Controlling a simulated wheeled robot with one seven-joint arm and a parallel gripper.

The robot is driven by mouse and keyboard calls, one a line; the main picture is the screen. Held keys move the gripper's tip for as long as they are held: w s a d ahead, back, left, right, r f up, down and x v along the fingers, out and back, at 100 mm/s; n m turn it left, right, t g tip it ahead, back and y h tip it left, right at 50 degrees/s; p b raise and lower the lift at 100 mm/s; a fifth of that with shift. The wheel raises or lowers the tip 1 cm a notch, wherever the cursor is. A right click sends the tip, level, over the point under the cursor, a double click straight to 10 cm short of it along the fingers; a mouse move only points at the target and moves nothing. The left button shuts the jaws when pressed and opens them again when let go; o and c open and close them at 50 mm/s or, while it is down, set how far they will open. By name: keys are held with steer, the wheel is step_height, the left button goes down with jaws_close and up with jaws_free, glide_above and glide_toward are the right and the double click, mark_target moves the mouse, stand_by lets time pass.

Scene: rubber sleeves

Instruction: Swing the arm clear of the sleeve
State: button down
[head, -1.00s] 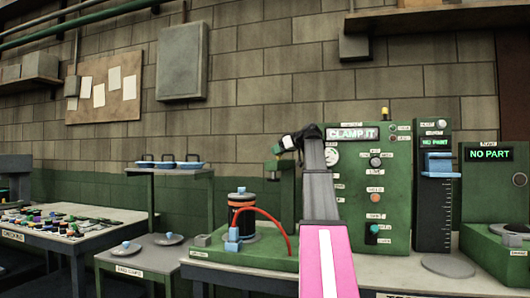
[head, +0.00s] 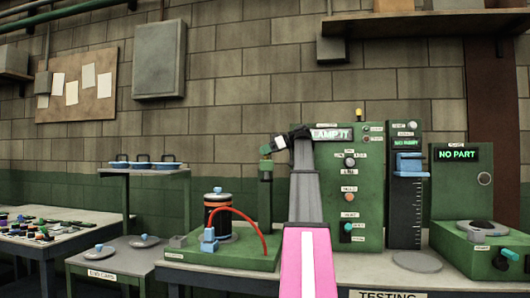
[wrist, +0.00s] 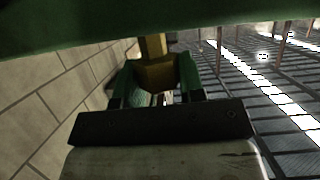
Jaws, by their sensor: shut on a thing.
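The sleeve (head: 217,217), a dark cylinder with orange bands and a blue knob on top, stands upright on a green fixture base (head: 235,258) in the head view. A green post (head: 265,205) rises to its right, with a short green swing arm at its top, beside my gripper (head: 274,147). My gripper is up and to the right of the sleeve, apart from it. In the wrist view its green fingers are shut on a brass-coloured piece (wrist: 158,75). My own arm hides part of the fixture's right side. The sleeve does not show in the wrist view.
A red hose (head: 250,222) arcs beside the sleeve. A green control panel (head: 350,190) with a lit sign stands close behind my arm. The air above the sleeve looks clear.

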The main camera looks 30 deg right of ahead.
steer(key=c, duration=0.7)
jaws_free()
steer(key=shift+d, duration=0.1)
steer(key=shift+s, duration=0.1)
steer(key=v, duration=1)
steer(key=shift+s+d+r, duration=0.15)
steer(key=shift+d+r, duration=0.05)
steer(key=shift+d, duration=0.1)
